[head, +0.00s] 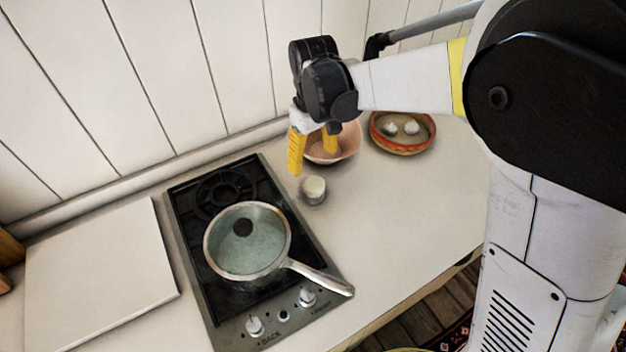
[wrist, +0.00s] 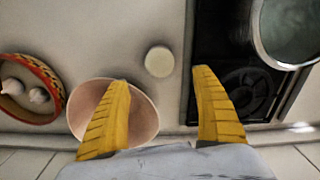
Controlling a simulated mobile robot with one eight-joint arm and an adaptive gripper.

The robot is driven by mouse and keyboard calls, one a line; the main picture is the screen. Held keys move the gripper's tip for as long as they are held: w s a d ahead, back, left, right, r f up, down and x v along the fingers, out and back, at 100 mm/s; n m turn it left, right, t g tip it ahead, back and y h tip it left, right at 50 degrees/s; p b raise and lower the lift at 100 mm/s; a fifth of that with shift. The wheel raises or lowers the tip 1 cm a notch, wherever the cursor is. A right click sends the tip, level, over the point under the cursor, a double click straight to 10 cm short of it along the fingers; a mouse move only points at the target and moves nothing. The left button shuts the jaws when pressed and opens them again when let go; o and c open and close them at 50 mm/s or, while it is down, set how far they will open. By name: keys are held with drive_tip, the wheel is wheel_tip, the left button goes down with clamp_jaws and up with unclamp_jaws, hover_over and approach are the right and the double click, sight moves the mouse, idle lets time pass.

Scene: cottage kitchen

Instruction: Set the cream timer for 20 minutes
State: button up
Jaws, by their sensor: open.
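The cream timer (head: 313,190) is a small round knob-like thing standing on the counter, just right of the hob. It also shows in the wrist view (wrist: 159,61), beyond my fingertips and roughly between their lines. Its dial marks are too small to read. My gripper (head: 313,155) has yellow fingers and is open and empty. It hangs above the counter near the wall, behind the timer and in front of the pink bowl. In the wrist view both fingers (wrist: 162,78) are spread apart and do not touch the timer.
A pink bowl (head: 345,143) stands close behind my gripper. A red-rimmed basket (head: 402,149) with white bulbs is to its right. The black hob (head: 183,207) carries a lidded pan (head: 246,240) with its handle toward the front. The counter right of the timer is clear.

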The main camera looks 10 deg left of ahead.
sight(313, 182)
wheel_tip(313, 182, down, 10)
drive_tip(key=b, duration=0.2)
drive_tip(key=shift+b, duration=0.3)
drive_tip(key=c, duration=1.2)
drive_tip(key=shift+m, duration=0.4)
drive_tip(key=o, duration=1.2)
wheel_tip(313, 182, up, 12)
